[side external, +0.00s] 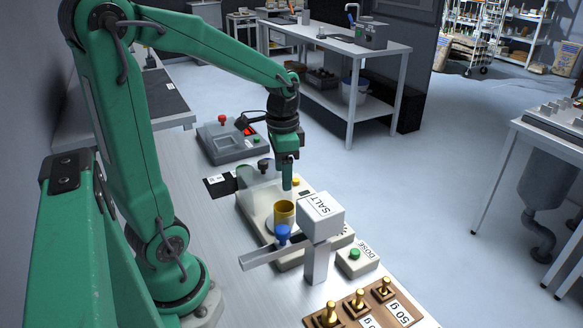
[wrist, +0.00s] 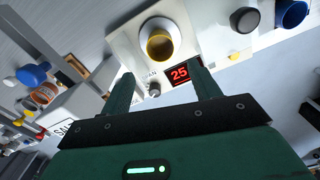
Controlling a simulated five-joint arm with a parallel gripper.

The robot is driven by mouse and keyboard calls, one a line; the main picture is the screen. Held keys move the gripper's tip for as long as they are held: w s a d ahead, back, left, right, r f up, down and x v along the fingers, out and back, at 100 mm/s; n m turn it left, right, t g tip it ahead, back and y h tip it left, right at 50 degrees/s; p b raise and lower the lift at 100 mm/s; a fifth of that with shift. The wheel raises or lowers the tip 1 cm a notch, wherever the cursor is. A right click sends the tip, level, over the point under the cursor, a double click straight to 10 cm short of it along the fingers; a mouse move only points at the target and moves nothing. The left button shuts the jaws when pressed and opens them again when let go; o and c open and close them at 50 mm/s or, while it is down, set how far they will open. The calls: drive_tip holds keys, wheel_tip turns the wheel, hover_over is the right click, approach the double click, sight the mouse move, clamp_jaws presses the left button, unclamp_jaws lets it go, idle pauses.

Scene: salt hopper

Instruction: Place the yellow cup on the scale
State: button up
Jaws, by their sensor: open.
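The yellow cup (side external: 284,211) stands upright on the round pan of the pale scale (side external: 253,216). In the wrist view the yellow cup (wrist: 160,46) sits on the scale (wrist: 208,22), beyond my fingertips, near a red display (wrist: 180,74) reading 25. My gripper (side external: 288,184) is above the cup, pointing down, and the cup is clear of the fingers. In the wrist view my gripper (wrist: 160,72) has its two fingers spread with nothing between them.
The white SALT hopper (side external: 322,214) stands close in front of the cup, with a blue knob (side external: 283,235) beside it. A DOSE box (side external: 357,262) and a wooden tray of brass weights (side external: 405,312) lie nearer. A grey button box (side external: 222,142) is behind.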

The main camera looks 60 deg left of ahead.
drive_tip(key=s+d+r+n+t, duration=0.3)
drive_tip(key=s+d+r+t, duration=0.2)
drive_tip(key=d, duration=0.5)
wheel_tip(320, 180, up, 2)
drive_tip(key=shift+s+r+t, duration=0.15)
drive_tip(key=shift+s+t, duration=0.15)
drive_tip(key=shift+s, duration=0.5)
